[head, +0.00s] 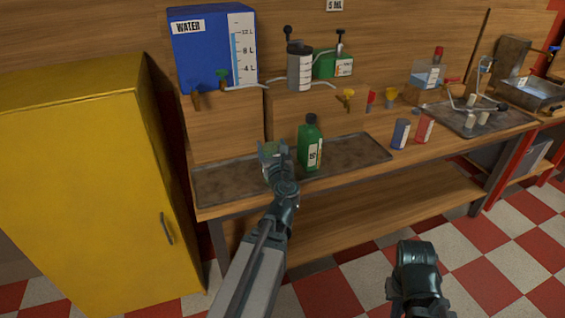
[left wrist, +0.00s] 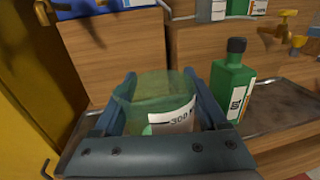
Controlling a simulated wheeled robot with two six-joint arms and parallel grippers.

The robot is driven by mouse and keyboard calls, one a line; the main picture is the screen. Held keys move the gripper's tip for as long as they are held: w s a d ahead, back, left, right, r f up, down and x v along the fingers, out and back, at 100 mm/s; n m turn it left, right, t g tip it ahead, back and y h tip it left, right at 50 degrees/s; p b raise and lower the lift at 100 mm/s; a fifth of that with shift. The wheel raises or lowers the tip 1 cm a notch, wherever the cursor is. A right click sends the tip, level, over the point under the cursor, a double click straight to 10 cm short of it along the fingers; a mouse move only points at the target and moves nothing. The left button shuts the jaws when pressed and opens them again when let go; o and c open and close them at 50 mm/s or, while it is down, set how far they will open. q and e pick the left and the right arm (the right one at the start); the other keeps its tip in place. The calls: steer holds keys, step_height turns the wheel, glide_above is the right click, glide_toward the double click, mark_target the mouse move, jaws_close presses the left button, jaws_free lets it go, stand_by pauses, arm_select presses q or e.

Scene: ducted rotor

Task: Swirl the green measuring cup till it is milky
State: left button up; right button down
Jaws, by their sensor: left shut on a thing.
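The green measuring cup (left wrist: 158,95) is see-through, with a white label marked 300, and sits between the fingers of my left gripper (left wrist: 160,110) in the left wrist view. In the head view the cup (head: 268,149) is small and partly hidden by my left gripper (head: 272,158), above the left part of the metal tray. The cup looks roughly upright; I cannot make out how its contents look. My right gripper (head: 417,255) is low at the front, over the floor, away from the bench; its fingers do not show clearly.
A green bottle (head: 311,145) with a black cap stands on the tray (head: 355,152), just right of the cup. A blue cup (head: 400,133) and a red cup (head: 424,129) stand farther right. A blue water tank (head: 200,60) is behind. A yellow cabinet (head: 90,190) is at left.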

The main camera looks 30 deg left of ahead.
arm_select(q)
steer(key=d, duration=0.3)
stand_by(1.9)
